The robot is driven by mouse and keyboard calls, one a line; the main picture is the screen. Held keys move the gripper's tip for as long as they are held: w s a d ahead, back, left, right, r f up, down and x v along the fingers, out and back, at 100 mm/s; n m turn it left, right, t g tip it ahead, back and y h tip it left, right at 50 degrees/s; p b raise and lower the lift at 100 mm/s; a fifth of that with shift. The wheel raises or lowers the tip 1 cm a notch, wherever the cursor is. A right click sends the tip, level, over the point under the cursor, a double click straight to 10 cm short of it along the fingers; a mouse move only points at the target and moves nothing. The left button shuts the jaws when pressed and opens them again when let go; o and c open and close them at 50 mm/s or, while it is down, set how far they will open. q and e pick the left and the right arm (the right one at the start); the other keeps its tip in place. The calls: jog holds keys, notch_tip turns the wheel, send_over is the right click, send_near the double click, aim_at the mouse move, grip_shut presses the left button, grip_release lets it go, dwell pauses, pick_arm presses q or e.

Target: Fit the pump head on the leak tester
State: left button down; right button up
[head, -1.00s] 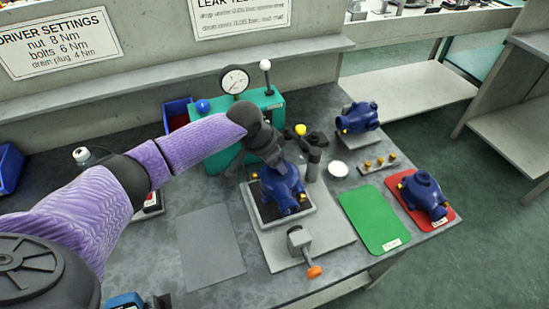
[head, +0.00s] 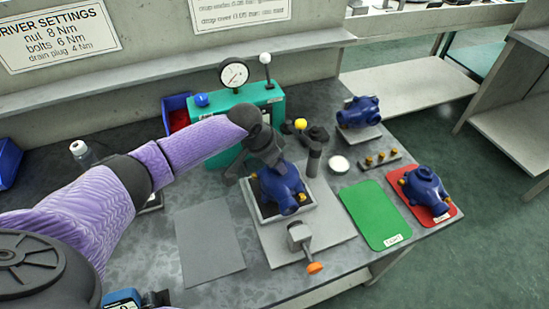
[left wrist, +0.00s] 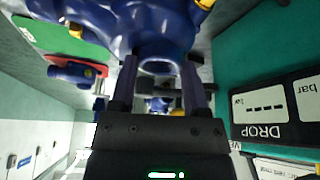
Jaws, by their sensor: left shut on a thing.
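The blue pump head (head: 282,189) with brass-coloured fittings is at the dark-floored, pale-rimmed tray (head: 310,206) on the grey fixture plate in front of the teal leak tester (head: 270,106). My left gripper (head: 268,165) reaches down over it from behind and is shut on its top neck. In the left wrist view the two fingers (left wrist: 161,75) stand either side of the blue neck, and the pump head (left wrist: 120,22) fills the top. I cannot tell whether its underside touches the tray floor. My right gripper is not in view.
An orange-tipped clamp (head: 301,240) stands in front of the tray, and a yellow-knobbed lever (head: 301,124) behind it. Other blue pumps sit on a grey stand (head: 360,134) and a red mat (head: 449,215). The green mat (head: 373,216) and grey mat (head: 207,245) are empty.

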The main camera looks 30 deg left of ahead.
pick_arm(q)
jog(key=shift+f+b, duration=0.5)
jog(key=shift+f, duration=0.45)
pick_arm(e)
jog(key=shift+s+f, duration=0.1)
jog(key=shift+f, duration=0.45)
pick_arm(q)
grip_release()
notch_tip(320, 180, up, 9)
jog(key=p, duration=0.8)
jog(key=shift+f, duration=0.2)
jog(key=shift+r+p, duration=0.35)
jog(key=shift+p, duration=0.15)
jog(key=shift+f, duration=0.1)
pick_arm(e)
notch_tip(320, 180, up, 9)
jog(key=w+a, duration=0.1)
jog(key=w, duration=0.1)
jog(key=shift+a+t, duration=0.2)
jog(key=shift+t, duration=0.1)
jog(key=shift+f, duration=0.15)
pick_arm(q)
jog(key=shift+s+f, duration=0.1)
